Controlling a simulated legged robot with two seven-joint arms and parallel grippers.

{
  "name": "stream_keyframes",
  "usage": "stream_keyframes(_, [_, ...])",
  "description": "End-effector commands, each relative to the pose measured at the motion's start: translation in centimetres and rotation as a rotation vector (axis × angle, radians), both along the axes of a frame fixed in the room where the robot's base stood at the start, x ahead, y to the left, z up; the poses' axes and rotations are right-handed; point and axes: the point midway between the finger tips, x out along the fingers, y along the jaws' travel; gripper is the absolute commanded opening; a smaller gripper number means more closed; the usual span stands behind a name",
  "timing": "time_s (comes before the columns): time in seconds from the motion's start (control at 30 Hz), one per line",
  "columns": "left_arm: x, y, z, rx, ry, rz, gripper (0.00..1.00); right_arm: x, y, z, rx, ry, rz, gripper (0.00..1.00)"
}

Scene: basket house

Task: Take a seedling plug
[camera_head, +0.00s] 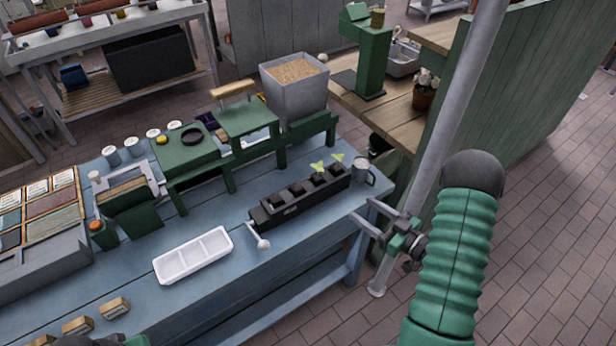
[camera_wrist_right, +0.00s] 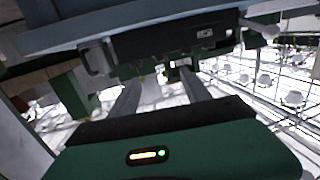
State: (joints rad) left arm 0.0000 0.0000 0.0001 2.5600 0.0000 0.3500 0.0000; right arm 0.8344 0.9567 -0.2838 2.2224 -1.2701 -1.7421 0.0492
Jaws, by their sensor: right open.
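A long black tray (camera_head: 292,208) with several square cells lies on the blue bench, and two cells at its right end hold seedling plugs with pale green leaves, one seedling (camera_head: 318,167) and another (camera_head: 338,158). My right gripper (camera_head: 361,207) is open and empty, just right of and in front of the tray's right end, apart from the seedlings. In the right wrist view the open fingers (camera_wrist_right: 160,90) point toward the tray's dark side (camera_wrist_right: 165,42). Only a sliver at the bottom edge may be my left arm; its gripper is not seen.
Green stands (camera_head: 250,125) and a grey bin of grain-like material (camera_head: 296,100) stand behind. A grey post (camera_head: 440,130) rises by my right arm.

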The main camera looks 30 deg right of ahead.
Motion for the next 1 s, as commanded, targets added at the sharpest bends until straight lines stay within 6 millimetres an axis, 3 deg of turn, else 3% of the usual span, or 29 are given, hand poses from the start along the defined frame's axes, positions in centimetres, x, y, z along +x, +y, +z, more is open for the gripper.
stream_keyframes(0.07, [0.0,0.0,0.1,0.0,0.0,0.0,0.36,0.8,0.3,0.1,0.005,-0.008,0.008,0.56])
stream_keyframes(0.4, [0.0,0.0,0.5,0.0,0.0,0.0,0.36,9.2,2.8,-0.2,0.002,-0.007,0.008,0.56])
stream_keyframes(0.67, [0.0,0.0,0.7,0.0,0.0,0.0,0.36,12.4,3.5,-0.2,0.003,-0.008,0.007,0.56])
stream_keyframes(0.83, [0.0,0.0,0.9,0.0,0.0,0.0,0.36,15.4,4.2,-0.1,0.003,-0.005,0.007,0.56])
stream_keyframes(1.0, [0.0,0.0,0.9,0.0,0.0,0.0,0.36,16.4,4.5,-0.2,0.004,-0.005,0.005,0.56])
